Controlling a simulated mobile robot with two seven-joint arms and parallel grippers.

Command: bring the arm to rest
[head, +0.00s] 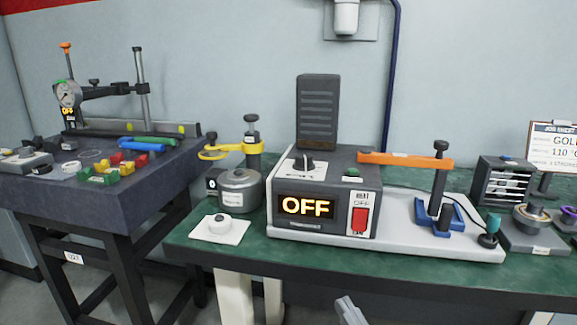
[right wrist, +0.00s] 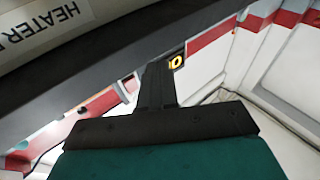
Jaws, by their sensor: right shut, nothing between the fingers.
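The rest of my right arm is out of the picture. My left gripper is not in view.
The green bench (head: 400,273) carries a heater unit (head: 329,185) with an OFF display, a metal pot (head: 240,190), a blue clamp stand (head: 436,212) and a white pad (head: 219,228). A dark table (head: 100,205) with a gauge stand is at left.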

